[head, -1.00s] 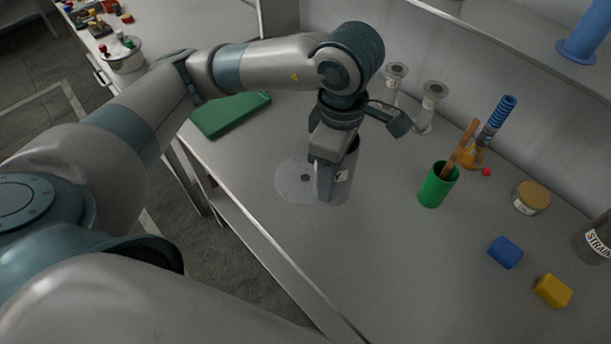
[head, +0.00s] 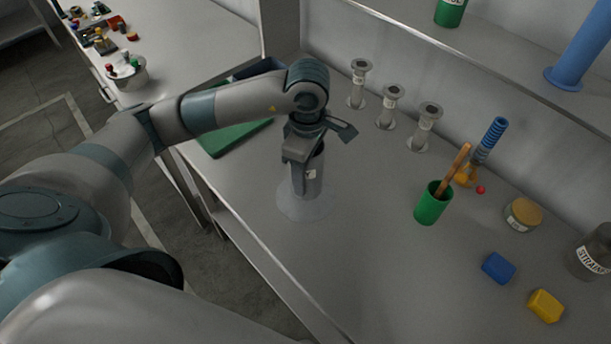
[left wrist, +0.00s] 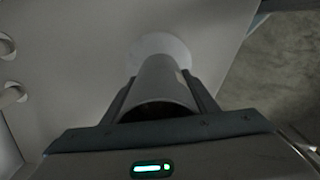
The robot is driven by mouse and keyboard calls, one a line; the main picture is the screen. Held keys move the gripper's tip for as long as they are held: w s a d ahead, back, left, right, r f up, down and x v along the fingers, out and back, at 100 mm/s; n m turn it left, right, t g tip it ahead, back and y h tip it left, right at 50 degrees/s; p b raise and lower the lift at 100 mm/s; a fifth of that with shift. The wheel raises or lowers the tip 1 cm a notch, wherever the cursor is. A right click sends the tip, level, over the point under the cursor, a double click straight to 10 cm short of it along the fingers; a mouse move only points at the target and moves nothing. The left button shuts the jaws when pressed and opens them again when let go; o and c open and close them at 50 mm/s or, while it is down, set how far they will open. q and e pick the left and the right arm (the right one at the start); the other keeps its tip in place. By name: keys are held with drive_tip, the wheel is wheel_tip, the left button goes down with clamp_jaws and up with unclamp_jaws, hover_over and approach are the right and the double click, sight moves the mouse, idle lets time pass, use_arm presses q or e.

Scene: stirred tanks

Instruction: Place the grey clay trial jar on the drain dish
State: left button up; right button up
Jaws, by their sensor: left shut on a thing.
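The grey trial jar (head: 312,180) is upright in my left gripper (head: 304,170), which is shut on its sides. The drain dish (head: 302,210) is a pale, flat disc on the bench, and the jar stands over it in the head view. In the left wrist view the jar (left wrist: 163,80) sits between the fingers, with its open mouth towards the camera and the dish (left wrist: 160,46) behind its far end. I cannot tell whether the jar's base touches the dish. My right gripper is not in view.
Several items stand to the right: flanged grey stands (head: 390,107), a green cup (head: 433,204) with a wooden stick, a lidded pot (head: 523,214), a blue block (head: 499,268) and a yellow block (head: 546,306). A green board (head: 235,138) lies behind my arm. The bench's front edge is close.

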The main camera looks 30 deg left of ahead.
use_arm(q)
drive_tip(key=shift+w+a+f, duration=0.25)
drive_tip(key=shift+a, duration=0.1)
drive_tip(key=shift+f, duration=0.1)
wheel_tip(320, 180, down, 2)
drive_tip(key=shift+s+f+p, duration=0.1)
drive_tip(key=shift+f+p, duration=0.1)
drive_tip(key=shift+p, duration=0.8)
drive_tip(key=shift+f, duration=0.65)
drive_tip(key=shift+f, duration=0.25)
drive_tip(key=o, duration=1.1)
